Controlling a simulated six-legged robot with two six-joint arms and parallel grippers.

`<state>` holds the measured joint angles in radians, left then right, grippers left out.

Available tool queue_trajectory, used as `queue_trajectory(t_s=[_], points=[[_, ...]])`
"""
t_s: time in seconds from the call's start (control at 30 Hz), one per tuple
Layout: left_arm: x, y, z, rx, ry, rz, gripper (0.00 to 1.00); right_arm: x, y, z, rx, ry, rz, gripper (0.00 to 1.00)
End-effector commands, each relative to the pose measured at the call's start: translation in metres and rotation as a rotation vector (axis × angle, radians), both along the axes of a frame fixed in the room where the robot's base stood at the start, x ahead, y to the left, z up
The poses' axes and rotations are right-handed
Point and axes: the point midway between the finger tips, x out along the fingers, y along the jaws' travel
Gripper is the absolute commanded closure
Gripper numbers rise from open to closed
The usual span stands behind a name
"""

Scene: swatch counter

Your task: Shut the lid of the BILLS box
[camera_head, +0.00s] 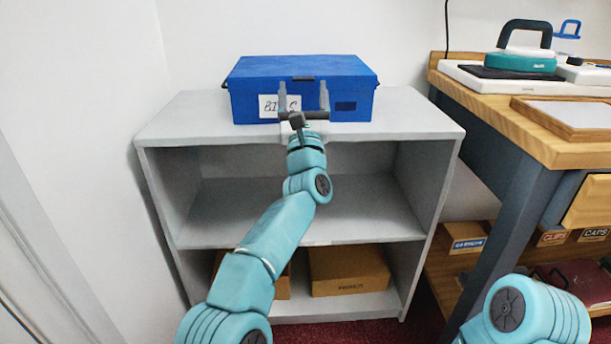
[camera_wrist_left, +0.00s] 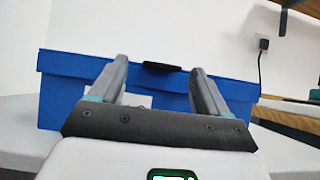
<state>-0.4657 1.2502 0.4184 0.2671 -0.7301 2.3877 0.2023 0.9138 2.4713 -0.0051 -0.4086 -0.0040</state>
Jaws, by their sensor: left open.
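The blue BILLS box (camera_head: 245,110) stands on top of a grey shelf unit, with a white label partly hidden by my gripper. Its lid (camera_head: 300,66) lies flat over the box and looks closed. A dark tab (camera_head: 303,78) sits at the middle of the lid's front edge. My left gripper (camera_head: 304,94) is open and empty in front of the box's front face, fingers pointing at it. The left wrist view shows the box (camera_wrist_left: 60,103) beyond the spread fingers (camera_wrist_left: 159,72), with the tab between them. I cannot tell whether the fingertips touch the box. My right gripper is out of view.
The grey shelf unit (camera_head: 420,118) has bare top at both sides of the box. Cardboard boxes (camera_head: 349,270) sit on its lowest shelf. A wooden-topped counter (camera_head: 490,107) stands at the right, holding a teal-based tool with a dark handle (camera_head: 525,35). A white wall is behind.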

Motion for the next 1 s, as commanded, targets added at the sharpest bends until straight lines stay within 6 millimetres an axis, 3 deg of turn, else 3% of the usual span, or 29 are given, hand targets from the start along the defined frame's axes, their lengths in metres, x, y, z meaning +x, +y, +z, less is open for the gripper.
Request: queue_trajectory(t_s=[0.03,0.33,0.53,1.0], points=[[-0.003,0.000,-0.007,-0.001,-0.001,-0.001,0.23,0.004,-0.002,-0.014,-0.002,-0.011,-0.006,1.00],[-0.024,0.000,-0.017,-0.001,-0.001,-0.001,0.23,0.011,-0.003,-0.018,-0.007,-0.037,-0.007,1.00],[-0.047,0.001,-0.035,0.000,-0.003,0.000,0.23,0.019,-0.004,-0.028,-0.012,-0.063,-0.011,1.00],[-0.103,0.000,-0.077,-0.002,-0.004,0.001,0.23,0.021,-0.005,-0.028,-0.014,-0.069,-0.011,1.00]])
